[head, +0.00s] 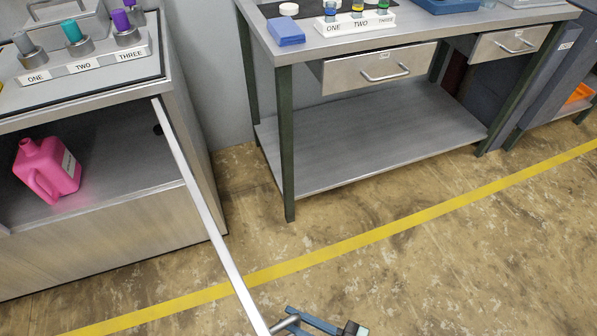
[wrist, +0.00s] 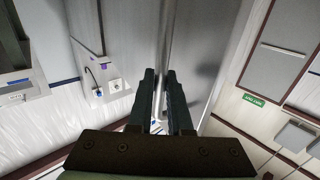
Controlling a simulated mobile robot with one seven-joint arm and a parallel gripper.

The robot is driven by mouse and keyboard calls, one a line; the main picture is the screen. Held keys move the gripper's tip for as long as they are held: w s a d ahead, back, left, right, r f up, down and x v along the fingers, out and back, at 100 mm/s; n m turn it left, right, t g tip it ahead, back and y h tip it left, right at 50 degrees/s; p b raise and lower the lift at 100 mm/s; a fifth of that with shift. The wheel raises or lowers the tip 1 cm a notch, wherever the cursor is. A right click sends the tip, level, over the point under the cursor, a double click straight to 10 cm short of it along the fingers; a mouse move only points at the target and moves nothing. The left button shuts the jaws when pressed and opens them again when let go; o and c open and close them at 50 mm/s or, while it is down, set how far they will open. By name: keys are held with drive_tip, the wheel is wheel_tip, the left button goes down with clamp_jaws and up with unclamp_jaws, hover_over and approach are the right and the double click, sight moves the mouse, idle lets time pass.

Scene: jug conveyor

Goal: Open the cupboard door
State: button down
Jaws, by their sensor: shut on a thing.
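The cupboard (head: 90,235) stands at the left in the head view. Its door (head: 205,205) is swung wide open and shows nearly edge-on, as a long pale strip running to the bottom edge of the picture. A metal handle (head: 285,323) sticks out from the door near the bottom. My gripper (head: 310,320) is partly in view there, shut on the handle. In the wrist view my gripper's dark fingers (wrist: 161,82) are close together in front of the grey door panel (wrist: 205,45).
A pink jug (head: 48,170) stands inside the cupboard. Labelled holders with coloured tops (head: 85,65) stand on the cupboard top. A metal workbench (head: 365,140) with drawers is to the right. The floor (head: 430,270) with a yellow line is clear right of the door.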

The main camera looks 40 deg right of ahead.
drive_tip(key=shift+d, duration=0.15)
drive_tip(key=c, duration=0.8)
unclamp_jaws()
drive_tip(key=shift+c, duration=0.2)
drive_tip(key=b+v, duration=0.1)
drive_tip(key=v, duration=1.2)
